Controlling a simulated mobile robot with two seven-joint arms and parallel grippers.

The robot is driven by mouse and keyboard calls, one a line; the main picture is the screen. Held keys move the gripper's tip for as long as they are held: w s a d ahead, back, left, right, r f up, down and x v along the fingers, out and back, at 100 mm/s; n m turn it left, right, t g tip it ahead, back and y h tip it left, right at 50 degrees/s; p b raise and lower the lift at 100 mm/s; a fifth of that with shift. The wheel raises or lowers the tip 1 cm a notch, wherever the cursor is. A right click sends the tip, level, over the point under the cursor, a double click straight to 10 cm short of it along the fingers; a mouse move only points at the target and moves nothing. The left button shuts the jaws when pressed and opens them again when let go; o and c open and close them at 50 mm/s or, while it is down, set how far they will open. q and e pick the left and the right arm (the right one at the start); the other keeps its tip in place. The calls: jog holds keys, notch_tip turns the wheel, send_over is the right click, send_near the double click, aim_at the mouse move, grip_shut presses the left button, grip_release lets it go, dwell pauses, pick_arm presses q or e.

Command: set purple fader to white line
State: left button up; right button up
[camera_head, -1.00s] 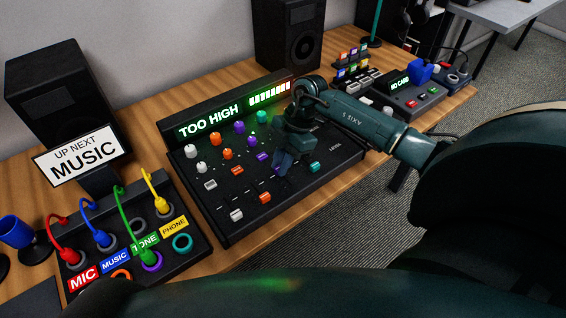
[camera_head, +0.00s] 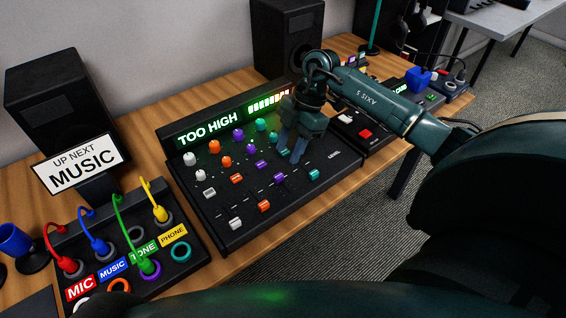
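The mixer panel (camera_head: 219,232) lies on the table, its display (camera_head: 209,128) reading "TOO HIGH" beside lit bars. The purple fader (camera_head: 280,178) is visible on the panel, higher up its slot than the white fader (camera_head: 235,223) and the orange fader (camera_head: 263,206). A teal fader (camera_head: 314,174) is to its right. Pale line marks run across the fader area, too small to place exactly against the purple cap. My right gripper (camera_head: 294,157) points down above the panel, up and right of the purple fader and apart from it. Its finger gap is unclear. My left gripper is out of view.
Rows of coloured knobs, such as a purple knob (camera_head: 238,134), stand behind the faders. A patch box (camera_head: 201,252) with coloured cables is at the lower left. A black box with a red button (camera_head: 365,133) sits right of the panel. Speakers stand behind.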

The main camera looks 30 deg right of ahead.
jog(key=v, duration=0.6)
jog(key=shift+s, duration=0.1)
dwell(0.4)
